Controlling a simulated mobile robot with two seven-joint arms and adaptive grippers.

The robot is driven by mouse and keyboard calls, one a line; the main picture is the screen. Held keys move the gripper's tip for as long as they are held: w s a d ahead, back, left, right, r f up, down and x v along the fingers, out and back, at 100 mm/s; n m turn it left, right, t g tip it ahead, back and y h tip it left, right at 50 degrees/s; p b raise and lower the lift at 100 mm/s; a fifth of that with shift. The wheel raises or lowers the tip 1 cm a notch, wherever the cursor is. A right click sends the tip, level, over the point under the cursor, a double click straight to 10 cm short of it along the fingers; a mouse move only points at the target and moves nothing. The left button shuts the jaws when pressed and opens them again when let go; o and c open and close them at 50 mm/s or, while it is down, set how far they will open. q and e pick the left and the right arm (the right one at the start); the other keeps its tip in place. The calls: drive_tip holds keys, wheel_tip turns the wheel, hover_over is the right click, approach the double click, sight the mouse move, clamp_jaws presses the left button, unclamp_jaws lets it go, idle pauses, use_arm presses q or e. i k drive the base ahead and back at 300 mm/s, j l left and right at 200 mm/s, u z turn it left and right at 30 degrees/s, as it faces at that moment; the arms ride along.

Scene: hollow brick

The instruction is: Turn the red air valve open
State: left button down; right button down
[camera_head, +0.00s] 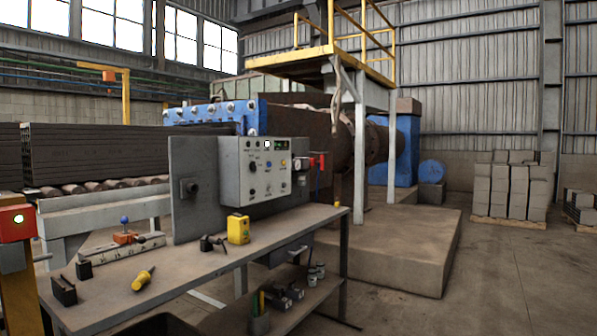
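A small red valve (319,161) sits at the right side of a grey control box (262,172), beside dark fittings. It is small in the head view, and I cannot tell the angle of its handle. A blue hose or line hangs below it. The box has several knobs, buttons and a small green-lit display, and stands against a grey upright plate at the back of a workbench (190,272). Neither of my grippers shows in the head view.
A red box with a green light (17,222) stands at left. Open floor lies to the right.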

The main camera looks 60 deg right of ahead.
sight(321, 162)
drive_tip(key=z, duration=2)
drive_tip(key=i+l+z, duration=0.35)
drive_tip(key=i, duration=0.35)
drive_tip(key=i+l+z, duration=0.3)
drive_tip(key=i, duration=0.45)
drive_tip(key=i+z, duration=0.35)
drive_tip(key=i, duration=0.4)
drive_tip(key=i+l+u, duration=0.2)
drive_tip(key=i, duration=0.3)
drive_tip(key=i+u, duration=0.15)
drive_tip(key=i, duration=0.4)
drive_tip(key=i+l+u, duration=0.2)
drive_tip(key=i, duration=0.3)
drive_tip(key=i+l+u, duration=0.2)
drive_tip(key=u, duration=0.15)
drive_tip(key=i+l+u, duration=0.6)
drive_tip(key=u, duration=0.15)
